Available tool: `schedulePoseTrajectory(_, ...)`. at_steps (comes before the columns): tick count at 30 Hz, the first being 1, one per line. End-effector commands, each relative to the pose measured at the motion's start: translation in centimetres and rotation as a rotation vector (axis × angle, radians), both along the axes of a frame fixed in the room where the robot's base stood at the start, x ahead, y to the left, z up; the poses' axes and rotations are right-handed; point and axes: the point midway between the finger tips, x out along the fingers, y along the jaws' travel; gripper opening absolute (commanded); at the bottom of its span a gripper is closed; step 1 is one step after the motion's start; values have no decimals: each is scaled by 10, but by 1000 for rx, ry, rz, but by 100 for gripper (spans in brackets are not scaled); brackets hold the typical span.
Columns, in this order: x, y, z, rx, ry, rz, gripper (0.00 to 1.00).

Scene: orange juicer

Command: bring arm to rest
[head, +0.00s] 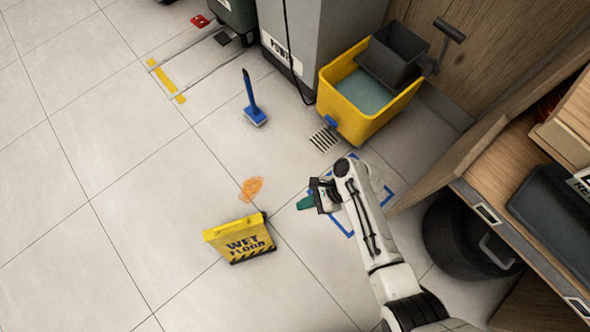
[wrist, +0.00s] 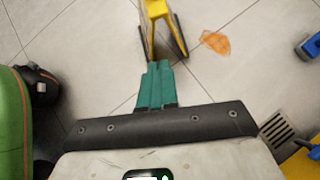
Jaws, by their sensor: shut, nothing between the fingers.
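My gripper (head: 306,202) is at the end of my white arm, over the floor right of the wet floor sign in the head view. Its green fingers (wrist: 156,86) are together and empty in the wrist view. The yellow wet floor sign (head: 240,240) stands on the tiles, apart from my gripper. It also shows in the wrist view (wrist: 157,12), ahead of the fingertips. An orange spill (head: 251,188) lies on the floor just behind the sign; it also shows in the wrist view (wrist: 215,42).
A blue brush (head: 253,105) stands on the floor. A yellow mop bucket (head: 368,100) stands beside a grey cabinet (head: 320,40). A floor drain (head: 323,139) is near the bucket. Wooden shelving (head: 500,160) and a black bin (head: 460,245) are at right. The left floor is clear.

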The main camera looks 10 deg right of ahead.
Motion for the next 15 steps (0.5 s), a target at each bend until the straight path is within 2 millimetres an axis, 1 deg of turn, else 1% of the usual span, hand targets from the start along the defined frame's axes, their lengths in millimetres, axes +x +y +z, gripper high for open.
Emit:
schedulePoseTrajectory(3,0,-4,4,0,0,-1,0)
schedulePoseTrajectory(11,0,-5,4,0,0,0,0)
schedulePoseTrajectory(14,-3,-17,6,-30,-52,48,0)
schedulePoseTrajectory(15,-7,-27,8,-55,-93,88,0)
